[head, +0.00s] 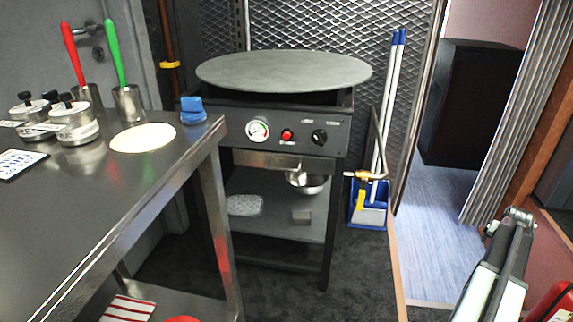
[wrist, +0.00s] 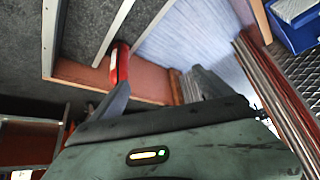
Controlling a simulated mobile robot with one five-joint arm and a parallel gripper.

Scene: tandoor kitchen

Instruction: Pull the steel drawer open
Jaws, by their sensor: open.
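A steel drawer-like front (head: 268,161) shows in the head view as a narrow band below the black control panel of the round-topped griddle stand. It looks flush with the stand, and I cannot make out a clear handle. My gripper (wrist: 162,78) shows in the wrist view with its two grey fingers apart and nothing between them. The drawer does not show in the wrist view. In the head view part of my arm is at the lower right, well away from the stand; my fingertips cannot be made out there.
A steel worktable (head: 60,215) with tins and utensil holders fills the left. A round griddle plate (head: 284,70) tops the stand. A red cylinder (head: 552,303) is at the lower right. Dark floor in front of the stand is clear.

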